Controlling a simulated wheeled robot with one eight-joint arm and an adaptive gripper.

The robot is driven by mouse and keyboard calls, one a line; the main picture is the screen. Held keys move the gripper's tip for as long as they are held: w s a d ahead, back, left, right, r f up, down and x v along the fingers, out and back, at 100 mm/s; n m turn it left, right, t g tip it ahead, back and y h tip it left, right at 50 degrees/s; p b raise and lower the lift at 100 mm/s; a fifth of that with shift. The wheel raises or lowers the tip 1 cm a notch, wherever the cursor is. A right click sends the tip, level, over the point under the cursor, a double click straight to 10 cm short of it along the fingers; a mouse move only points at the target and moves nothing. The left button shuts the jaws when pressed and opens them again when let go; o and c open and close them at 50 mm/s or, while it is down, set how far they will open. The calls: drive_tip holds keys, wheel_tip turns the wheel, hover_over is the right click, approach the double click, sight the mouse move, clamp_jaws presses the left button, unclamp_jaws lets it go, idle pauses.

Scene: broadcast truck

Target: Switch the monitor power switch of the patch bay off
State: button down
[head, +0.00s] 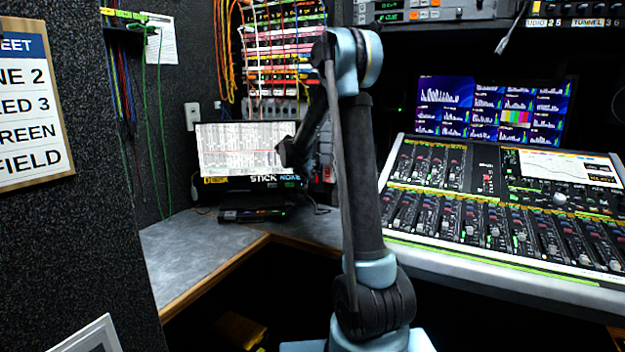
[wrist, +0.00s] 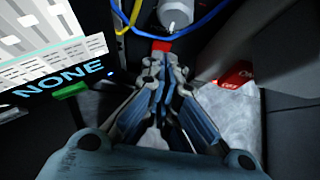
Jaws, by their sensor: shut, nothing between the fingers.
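My gripper (wrist: 165,72) is shut and empty in the wrist view. Its fingertips point at a small red part (wrist: 161,46) just past them, below a pale grey cylinder (wrist: 175,12). I cannot tell whether they touch, or whether the red part is the monitor power switch. The patch bay (head: 284,76), a rack crossed by many coloured cables, stands at the back in the head view. My forearm reaches down in front of its lower right side, and the dark arm end (head: 291,153) is before the screen. The switch and its position are not readable there.
A lit screen (head: 235,150) stands on the grey corner desk (head: 195,247), with a black box (head: 252,214) before it. The mixing console (head: 500,210) fills the right. Blue and yellow cables (wrist: 200,22) hang near my fingertips. A red label (wrist: 236,76) lies right of them.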

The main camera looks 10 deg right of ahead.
drive_tip(key=v, duration=1.1)
drive_tip(key=shift+a+r, duration=0.15)
drive_tip(key=shift+r, duration=0.3)
